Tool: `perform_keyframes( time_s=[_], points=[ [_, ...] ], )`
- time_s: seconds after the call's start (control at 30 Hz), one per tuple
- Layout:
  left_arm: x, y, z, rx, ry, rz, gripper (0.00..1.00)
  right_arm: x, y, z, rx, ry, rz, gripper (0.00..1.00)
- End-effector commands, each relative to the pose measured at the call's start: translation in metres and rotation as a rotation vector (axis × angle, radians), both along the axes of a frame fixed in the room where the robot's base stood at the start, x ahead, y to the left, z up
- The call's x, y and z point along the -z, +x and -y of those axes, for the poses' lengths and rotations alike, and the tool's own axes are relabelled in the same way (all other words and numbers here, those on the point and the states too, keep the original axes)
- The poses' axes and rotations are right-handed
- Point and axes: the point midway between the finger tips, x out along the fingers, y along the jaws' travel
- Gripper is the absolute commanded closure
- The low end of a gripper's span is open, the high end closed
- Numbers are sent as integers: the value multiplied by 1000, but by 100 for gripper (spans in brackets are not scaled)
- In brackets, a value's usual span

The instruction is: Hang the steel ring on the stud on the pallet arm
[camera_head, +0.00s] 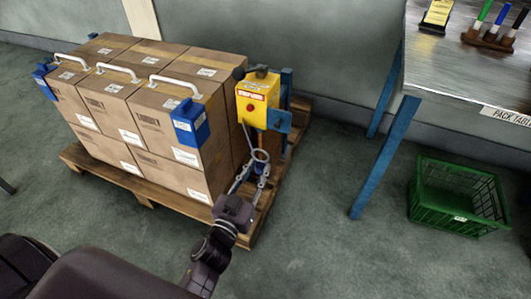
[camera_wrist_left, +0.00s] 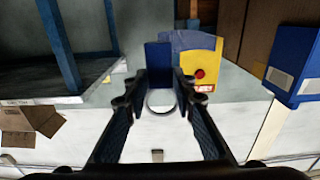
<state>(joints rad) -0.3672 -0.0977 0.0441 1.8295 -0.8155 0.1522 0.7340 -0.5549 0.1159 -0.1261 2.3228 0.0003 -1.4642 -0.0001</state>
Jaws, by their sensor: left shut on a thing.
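The steel ring (camera_head: 261,155) is a small grey loop at the tips of my left gripper (camera_head: 256,171). In the left wrist view the ring (camera_wrist_left: 160,110) shows as a pale loop between the fingertips of the left gripper (camera_wrist_left: 160,84), which is shut on it. A blue plate (camera_head: 280,120) is just beyond the ring, beside a yellow box with a red label (camera_head: 257,100). The plate (camera_wrist_left: 158,57) also shows behind the fingertips in the left wrist view. I cannot make out the stud. My right gripper is not in view.
Stacked cartons (camera_head: 140,110) with white handles stand on a wooden pallet (camera_head: 160,198) to the left. A blue-legged table (camera_head: 455,75) stands at the right, with a green crate (camera_head: 455,207) beneath. Carpet between pallet and table leg is clear.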

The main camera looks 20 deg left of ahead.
Motion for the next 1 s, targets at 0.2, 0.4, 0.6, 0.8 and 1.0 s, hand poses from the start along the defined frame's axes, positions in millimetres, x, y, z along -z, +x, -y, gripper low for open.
perform_keyframes(
  time_s=[0.2,0.4,0.6,0.8,1.0],
  points=[
    [0,-27,-1,-1,-1,0,100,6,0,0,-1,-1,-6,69],
    [-3,-33,-1,0,1,2,100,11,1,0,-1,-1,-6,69],
    [-4,-33,-1,0,0,2,100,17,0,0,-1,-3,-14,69],
    [-5,-33,-1,0,0,2,100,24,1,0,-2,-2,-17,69],
    [-7,-33,-1,0,0,2,100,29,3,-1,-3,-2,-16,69]
  ],
)
